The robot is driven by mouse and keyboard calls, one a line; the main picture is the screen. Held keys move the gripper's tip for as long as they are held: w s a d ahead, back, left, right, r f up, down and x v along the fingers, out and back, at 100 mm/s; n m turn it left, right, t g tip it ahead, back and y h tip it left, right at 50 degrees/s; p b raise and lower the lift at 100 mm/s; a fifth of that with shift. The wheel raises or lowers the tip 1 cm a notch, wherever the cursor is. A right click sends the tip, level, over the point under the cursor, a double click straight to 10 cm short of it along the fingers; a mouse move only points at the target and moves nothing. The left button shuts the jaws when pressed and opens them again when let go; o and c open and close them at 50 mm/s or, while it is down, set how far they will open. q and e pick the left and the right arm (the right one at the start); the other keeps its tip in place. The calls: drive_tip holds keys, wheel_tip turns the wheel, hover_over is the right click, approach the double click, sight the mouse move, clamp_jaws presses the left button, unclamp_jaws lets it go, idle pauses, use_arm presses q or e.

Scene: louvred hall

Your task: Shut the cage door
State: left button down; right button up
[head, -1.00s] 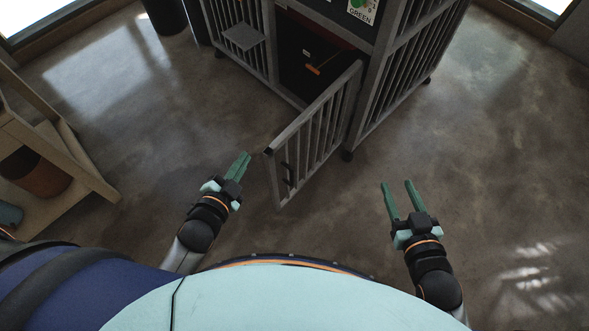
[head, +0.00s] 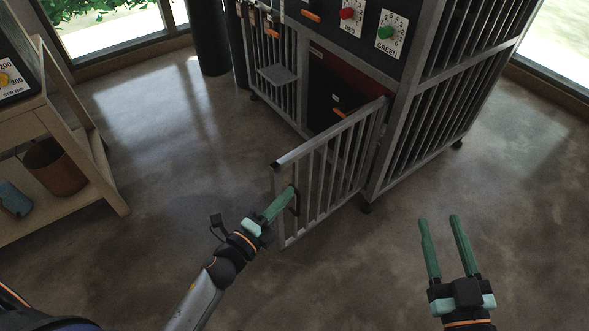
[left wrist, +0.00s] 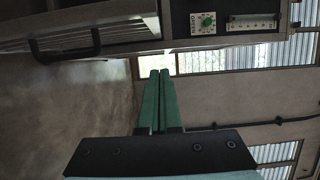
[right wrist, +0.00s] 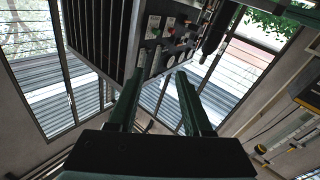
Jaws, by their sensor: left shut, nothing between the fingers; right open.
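The grey barred cage door (head: 330,165) stands swung open from the cage (head: 412,100), hinged at its right side by the corner post. A dark handle (head: 295,202) is on the door near its free edge. My left gripper (head: 292,190) is shut and empty, its fingertips at the door's free end beside the handle; I cannot tell whether they touch. In the left wrist view the door and its handle (left wrist: 66,47) show at upper left, apart from the shut fingers (left wrist: 158,75). My right gripper (head: 440,220) is open and empty, right of the door above the floor.
The cage's panel carries a red knob (head: 347,13) and a green knob (head: 386,32). A wooden rack (head: 95,160) with a brown pot (head: 55,166) stands at left. The floor around the door is clear.

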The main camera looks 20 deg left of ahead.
sight(293, 166)
use_arm(q)
drive_tip(key=w+b, duration=0.1)
drive_tip(key=w, duration=0.8)
drive_tip(key=shift+d, duration=0.2)
drive_tip(key=shift+w+a, duration=0.4)
drive_tip(key=shift+a, duration=0.15)
use_arm(e)
wheel_tip(293, 166, up, 6)
drive_tip(key=n+t+y, duration=0.1)
drive_tip(key=t, duration=0.1)
drive_tip(key=shift+s+a+y, duration=0.2)
drive_tip(key=shift+s+y, duration=0.2)
drive_tip(key=shift+s, duration=0.05)
use_arm(q)
drive_tip(key=shift+a, duration=0.1)
